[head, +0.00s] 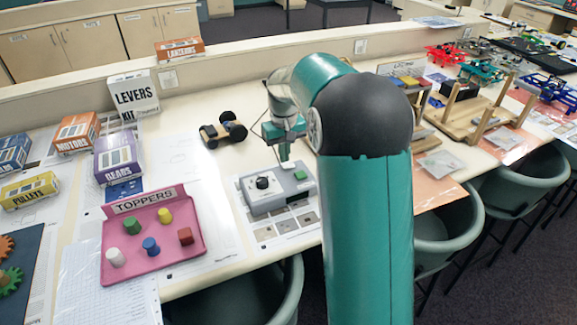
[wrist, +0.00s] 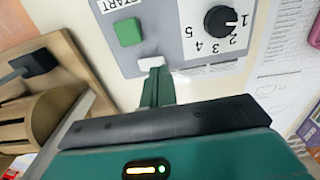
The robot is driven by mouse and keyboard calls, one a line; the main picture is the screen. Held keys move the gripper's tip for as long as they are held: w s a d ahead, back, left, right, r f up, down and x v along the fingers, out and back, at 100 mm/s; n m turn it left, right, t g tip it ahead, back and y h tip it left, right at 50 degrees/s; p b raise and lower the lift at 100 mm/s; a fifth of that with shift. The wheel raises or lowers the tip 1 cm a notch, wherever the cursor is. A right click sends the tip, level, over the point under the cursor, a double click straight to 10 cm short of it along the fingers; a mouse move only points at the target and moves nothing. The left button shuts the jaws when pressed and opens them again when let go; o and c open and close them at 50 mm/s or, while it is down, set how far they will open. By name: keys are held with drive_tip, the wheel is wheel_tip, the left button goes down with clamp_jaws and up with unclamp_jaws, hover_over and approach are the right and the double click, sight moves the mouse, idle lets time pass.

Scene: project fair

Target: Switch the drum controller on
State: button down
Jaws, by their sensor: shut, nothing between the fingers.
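The drum controller (head: 280,201) is a grey box on the table in the head view, and its face (wrist: 180,35) shows in the wrist view. A green square button (wrist: 128,32) beside the word START also shows in the head view (head: 299,174). My gripper (head: 287,158) is shut and empty, pointing down over the controller's back edge. In the wrist view its pale fingertips (wrist: 150,63) are close beside the green button; contact cannot be told.
A pink TOPPERS tray (head: 150,262) with coloured pegs is left of the controller. A small wheeled cart (head: 223,130) stands behind it. A wooden frame (head: 470,117) is to the right; a wooden device (wrist: 45,100) shows at the wrist view's left. Kit boxes (head: 135,95) line the back left.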

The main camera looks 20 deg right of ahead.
sight(284, 166)
drive_tip(key=shift+f, duration=1.05)
idle(0.8)
drive_tip(key=shift+r, duration=3.5)
drive_tip(key=s+a+r+t, duration=0.1)
drive_tip(key=s+a+r, duration=0.2)
drive_tip(key=s, duration=0.4)
drive_tip(key=s+a+r+t, duration=0.2)
drive_tip(key=s+a, duration=0.1)
drive_tip(key=s, duration=0.4)
drive_tip(key=s+a+r+t, duration=0.1)
drive_tip(key=s+a+r, duration=0.25)
drive_tip(key=s, duration=0.35)
drive_tip(key=s+a+f+t, duration=0.1)
drive_tip(key=s+a+f, duration=0.1)
drive_tip(key=s, duration=0.6)
drive_tip(key=shift+f+t, duration=0.3)
drive_tip(key=shift+f, duration=0.3)
drive_tip(key=shift+a, duration=0.1)
